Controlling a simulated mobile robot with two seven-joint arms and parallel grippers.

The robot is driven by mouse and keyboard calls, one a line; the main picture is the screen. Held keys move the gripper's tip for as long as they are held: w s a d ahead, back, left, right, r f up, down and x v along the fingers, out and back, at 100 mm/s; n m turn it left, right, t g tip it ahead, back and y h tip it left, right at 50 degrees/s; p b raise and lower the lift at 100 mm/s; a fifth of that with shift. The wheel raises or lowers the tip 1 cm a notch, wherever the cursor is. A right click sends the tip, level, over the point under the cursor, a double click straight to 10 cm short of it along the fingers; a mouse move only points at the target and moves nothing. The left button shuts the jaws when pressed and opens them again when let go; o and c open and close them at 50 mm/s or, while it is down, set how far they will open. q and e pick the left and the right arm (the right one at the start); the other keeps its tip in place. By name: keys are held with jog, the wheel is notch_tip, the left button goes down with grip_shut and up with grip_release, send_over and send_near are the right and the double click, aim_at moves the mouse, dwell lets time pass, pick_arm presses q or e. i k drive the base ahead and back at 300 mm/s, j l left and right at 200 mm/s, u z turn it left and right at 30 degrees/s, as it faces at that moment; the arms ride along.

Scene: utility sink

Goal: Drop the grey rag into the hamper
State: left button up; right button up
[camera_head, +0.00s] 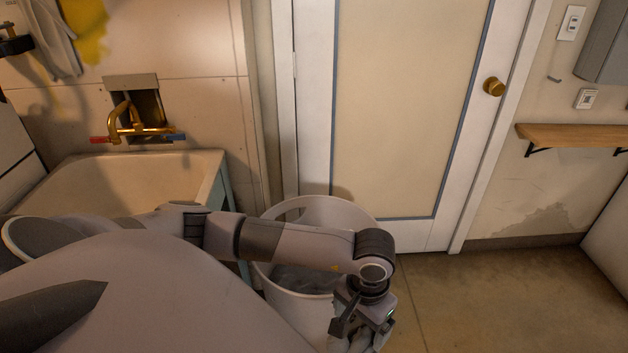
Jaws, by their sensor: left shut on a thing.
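The hamper (345,211) is a pale, round, open-topped bin on the floor in front of the door. My left arm crosses over it and hides part of its rim and opening. Something dark grey and crumpled, perhaps cloth, shows inside it. My left gripper (352,338) points down at the bottom of the view, over or beside the hamper's near right side; I cannot tell which. It is shut on a light grey bit of cloth, seemingly the grey rag (361,343), mostly hidden by the gripper and cut off by the frame edge. My right gripper is not in view.
A utility sink (150,180) with a brass tap (135,128) stands at the left. A greyish cloth (55,42) and a yellow one (88,30) hang above it. A closed door (400,100) is behind the hamper. A wooden shelf (575,134) is at the right; the floor below is clear.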

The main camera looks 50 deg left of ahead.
aim_at(311, 284)
jog(key=i+u, duration=1.1)
